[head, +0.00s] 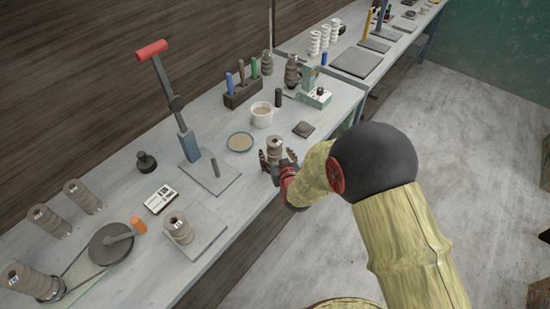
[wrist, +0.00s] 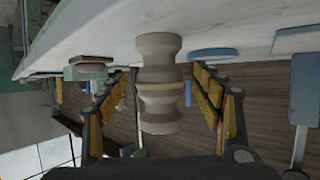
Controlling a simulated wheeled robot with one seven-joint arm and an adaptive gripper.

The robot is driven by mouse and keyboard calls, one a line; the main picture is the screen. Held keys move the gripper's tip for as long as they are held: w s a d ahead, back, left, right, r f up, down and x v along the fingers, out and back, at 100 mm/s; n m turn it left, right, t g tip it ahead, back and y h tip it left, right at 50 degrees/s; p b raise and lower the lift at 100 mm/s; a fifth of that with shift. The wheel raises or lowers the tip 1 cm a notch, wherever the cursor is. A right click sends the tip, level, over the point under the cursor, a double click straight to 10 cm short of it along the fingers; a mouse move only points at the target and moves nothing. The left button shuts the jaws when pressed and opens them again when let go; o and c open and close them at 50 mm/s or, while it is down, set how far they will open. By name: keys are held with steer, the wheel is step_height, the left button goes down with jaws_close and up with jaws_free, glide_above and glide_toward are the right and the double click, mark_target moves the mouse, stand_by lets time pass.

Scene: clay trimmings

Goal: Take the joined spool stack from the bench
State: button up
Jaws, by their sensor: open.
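The spool stack (head: 275,145) stands upright near the front edge of the bench (head: 228,185). In the wrist view, which looks upside down, the spool stack (wrist: 159,52) shows several flanges and a paler band at mid-height. My gripper (head: 277,161) is open around it, one finger on each side. In the wrist view my gripper (wrist: 160,98) shows a gap between each yellow-padded finger and the stack. The far side of the stack is hidden.
Another spool stack (head: 179,230) stands on a square plate (head: 207,230) at lower left, with more stacks beyond.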

steer(key=shift+x, duration=1.1)
steer(key=c, duration=0.3)
steer(key=c, duration=1.1)
steer(key=shift+r, duration=0.1)
steer(key=shift+c, duration=0.2)
